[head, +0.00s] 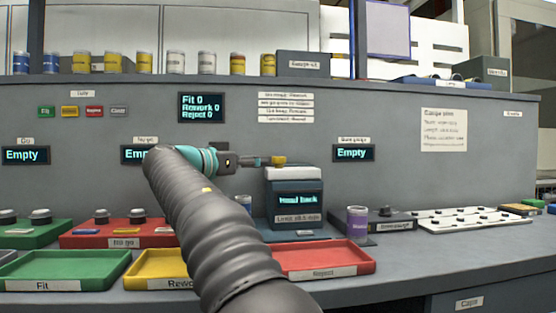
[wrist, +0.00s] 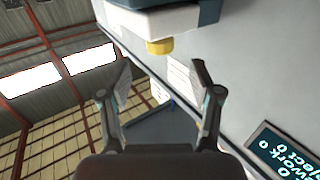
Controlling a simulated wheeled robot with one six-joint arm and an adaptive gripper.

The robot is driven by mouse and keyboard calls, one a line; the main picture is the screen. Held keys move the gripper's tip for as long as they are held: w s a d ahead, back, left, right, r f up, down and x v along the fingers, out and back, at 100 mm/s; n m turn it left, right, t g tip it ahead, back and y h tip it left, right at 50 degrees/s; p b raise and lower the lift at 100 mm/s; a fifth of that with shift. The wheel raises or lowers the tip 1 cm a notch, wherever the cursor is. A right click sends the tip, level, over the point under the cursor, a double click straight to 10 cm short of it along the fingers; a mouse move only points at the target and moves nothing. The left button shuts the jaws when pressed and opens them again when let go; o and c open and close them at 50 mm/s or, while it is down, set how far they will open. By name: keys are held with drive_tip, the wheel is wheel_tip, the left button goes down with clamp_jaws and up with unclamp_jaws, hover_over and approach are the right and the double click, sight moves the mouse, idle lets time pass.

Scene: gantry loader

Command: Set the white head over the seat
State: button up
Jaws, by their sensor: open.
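The white head (head: 294,172) is the pale top of a dark gauge unit (head: 297,220) right of centre in the head view; its screen reads "Head back". A yellow knob (head: 278,160) shows at the head's left edge. In the wrist view the white head (wrist: 160,18) fills the top, with the yellow knob (wrist: 160,47) facing me. My gripper (head: 262,161) reaches in from the left at knob height. In the wrist view my gripper (wrist: 160,75) is open and empty, its fingertips spread either side of the knob's line and just short of it. I cannot make out the seat.
Green (head: 62,270), yellow (head: 150,271) and red (head: 325,259) trays line the front. Several cans stand on the shelf above.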

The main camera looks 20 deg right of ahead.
sight(273, 160)
drive_tip(key=p+x, duration=0.1)
drive_tip(key=x, duration=0.7)
drive_tip(key=shift+w+d, duration=0.15)
drive_tip(key=shift+d, duration=0.05)
clamp_jaws()
